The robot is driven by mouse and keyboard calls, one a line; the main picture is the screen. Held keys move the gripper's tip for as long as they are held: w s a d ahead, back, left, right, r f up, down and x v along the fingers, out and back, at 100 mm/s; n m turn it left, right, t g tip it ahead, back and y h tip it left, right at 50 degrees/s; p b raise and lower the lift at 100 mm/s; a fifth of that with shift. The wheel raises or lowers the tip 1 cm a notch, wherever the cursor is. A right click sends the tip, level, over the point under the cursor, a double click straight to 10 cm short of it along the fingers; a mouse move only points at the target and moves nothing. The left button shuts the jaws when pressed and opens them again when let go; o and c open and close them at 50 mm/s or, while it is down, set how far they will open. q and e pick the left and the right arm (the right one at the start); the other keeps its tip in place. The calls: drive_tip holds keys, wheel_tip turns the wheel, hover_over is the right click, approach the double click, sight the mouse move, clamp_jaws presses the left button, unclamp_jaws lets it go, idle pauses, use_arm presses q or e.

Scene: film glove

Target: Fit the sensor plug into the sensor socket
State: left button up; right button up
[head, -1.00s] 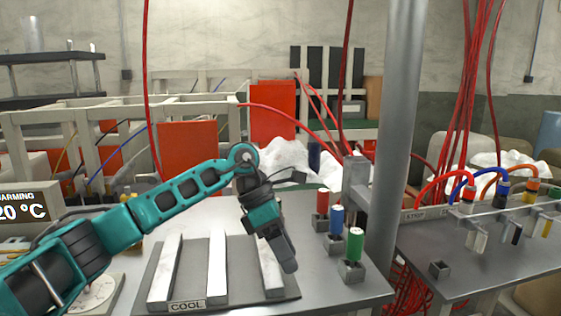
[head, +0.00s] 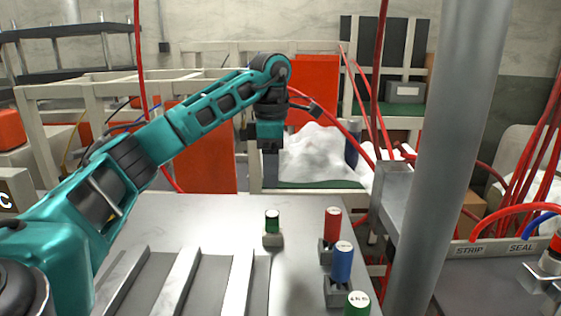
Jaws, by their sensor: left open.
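Red (head: 332,222), blue (head: 343,260) and green (head: 357,304) capped cylinders stand at the table's right side, the red and blue ones at grey blocks. My left gripper (head: 270,182) points down, open, above the dark cylinder in the picture and apart from it; its fingers look empty. My right gripper is not in view.
A rack with pale metal bars (head: 187,280) lies at the front left of the table (head: 200,215). A thick grey post (head: 450,150) rises at the right, before a second bench marked STRIP and SEAL. Red cables hang behind. The table's back middle is clear.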

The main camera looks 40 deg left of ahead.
sight(272, 213)
use_arm(q)
drive_tip(key=f, duration=0.3)
drive_tip(key=shift+s+b, duration=0.2)
drive_tip(key=shift+b, duration=0.2)
wheel_tip(272, 213, down, 8)
drive_tip(key=shift+r+b, duration=0.2)
drive_tip(key=shift+b, duration=0.4)
drive_tip(key=shift+w+f, duration=0.1)
drive_tip(key=shift+f, duration=0.75)
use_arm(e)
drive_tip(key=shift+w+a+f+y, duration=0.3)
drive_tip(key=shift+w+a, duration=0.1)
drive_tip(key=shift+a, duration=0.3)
use_arm(q)
drive_tip(key=shift+c, duration=0.4)
drive_tip(key=c, duration=1)
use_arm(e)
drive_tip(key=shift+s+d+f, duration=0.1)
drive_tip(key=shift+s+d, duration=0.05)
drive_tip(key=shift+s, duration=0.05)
use_arm(q)
drive_tip(key=shift+r+p, duration=0.4)
drive_tip(key=shift+p, duration=0.05)
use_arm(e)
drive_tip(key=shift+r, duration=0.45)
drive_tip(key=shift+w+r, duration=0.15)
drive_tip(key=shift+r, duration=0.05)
